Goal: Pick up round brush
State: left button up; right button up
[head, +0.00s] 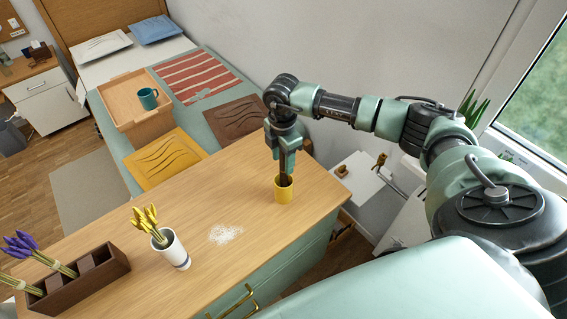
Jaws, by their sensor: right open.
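A yellow cup (284,194) stands on the wooden top of the dresser, near its right end. A thin dark brown handle (283,179) rises out of the cup; it looks like the round brush, with its lower part hidden inside. My right gripper (284,170) points down right above the cup, open, with its fingers about the handle's upper part. I cannot tell whether the fingers touch the handle. My left gripper is not in view.
A white patch of powder (225,234) lies left of the cup. A white vase (172,250) with yellow tulips and a brown wooden box (82,279) with flowers stand farther left. A bed with a tray (118,99) is behind the dresser. Bare wood surrounds the cup.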

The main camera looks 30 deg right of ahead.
grip_shut()
dwell(0.3)
